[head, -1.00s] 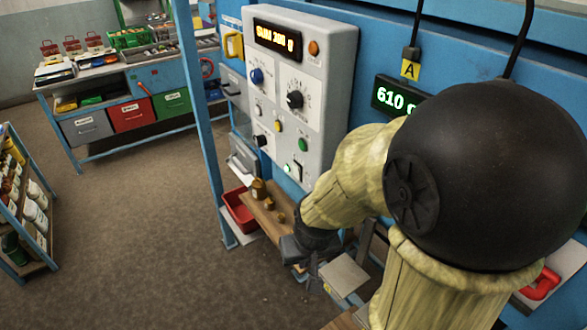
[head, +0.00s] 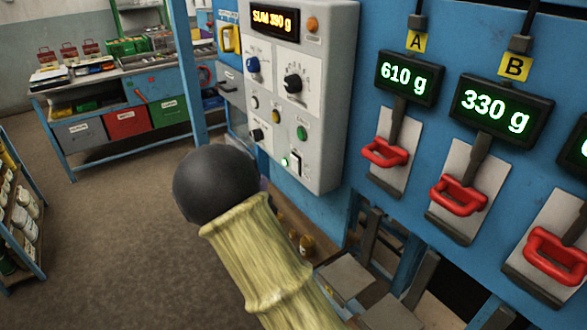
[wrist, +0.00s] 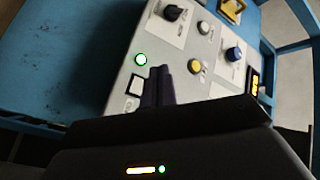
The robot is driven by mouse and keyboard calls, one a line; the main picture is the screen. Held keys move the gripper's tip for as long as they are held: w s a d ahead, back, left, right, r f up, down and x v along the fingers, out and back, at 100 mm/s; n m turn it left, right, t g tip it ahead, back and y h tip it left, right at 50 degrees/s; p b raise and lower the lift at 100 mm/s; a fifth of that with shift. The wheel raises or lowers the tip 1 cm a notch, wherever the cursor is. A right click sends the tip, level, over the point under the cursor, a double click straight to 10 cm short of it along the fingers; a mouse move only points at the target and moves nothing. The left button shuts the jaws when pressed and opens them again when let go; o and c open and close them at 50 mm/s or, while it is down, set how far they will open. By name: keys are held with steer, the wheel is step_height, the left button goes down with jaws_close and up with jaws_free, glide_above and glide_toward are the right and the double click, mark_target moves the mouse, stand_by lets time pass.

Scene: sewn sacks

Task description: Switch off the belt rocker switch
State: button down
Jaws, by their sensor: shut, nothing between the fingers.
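The rocker switch (head: 295,163) is a small light rocker low on the grey control box (head: 327,110), beside a lit green lamp (head: 284,162). Its label is too small to read. The wrist view also shows the rocker (wrist: 135,84), with the lit green lamp (wrist: 140,59) next to it. My gripper (wrist: 158,86) is shut and empty, its dark fingers pointing at the box face just right of the rocker in that view. I cannot tell whether the fingertips touch the panel. In the head view my arm hides the gripper.
Knobs and buttons, among them a blue knob (head: 253,65) and a green button (head: 301,132), crowd the box face. Red-handled chutes (head: 385,152) hang under weight displays (head: 408,78) at right. A blue post (head: 187,70) stands left of the box; floor beyond is open.

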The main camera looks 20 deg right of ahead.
mark_target(295, 165)
steer(key=shift+s+a+r+m+t+h+b, duration=0.15)
steer(key=shift+a+r+m+t+h, duration=0.15)
steer(key=shift+a+t+h, duration=0.2)
steer(key=shift+s+a+r+m+t+h+b, duration=0.1)
steer(key=shift+a+r+m+t+h+b, duration=0.1)
steer(key=shift+a+m+t+h, duration=0.3)
steer(key=w+d+r+p, duration=0.1)
steer(key=w+d, duration=0.1)
steer(key=d, duration=0.6)
steer(key=shift+w+d, duration=0.2)
steer(key=shift+d, duration=0.15)
steer(key=shift+w+a, duration=0.1)
stand_by(1.4)
steer(key=shift+w+d+r+b, duration=0.1)
steer(key=shift+d+b, duration=0.2)
steer(key=shift+d, duration=0.15)
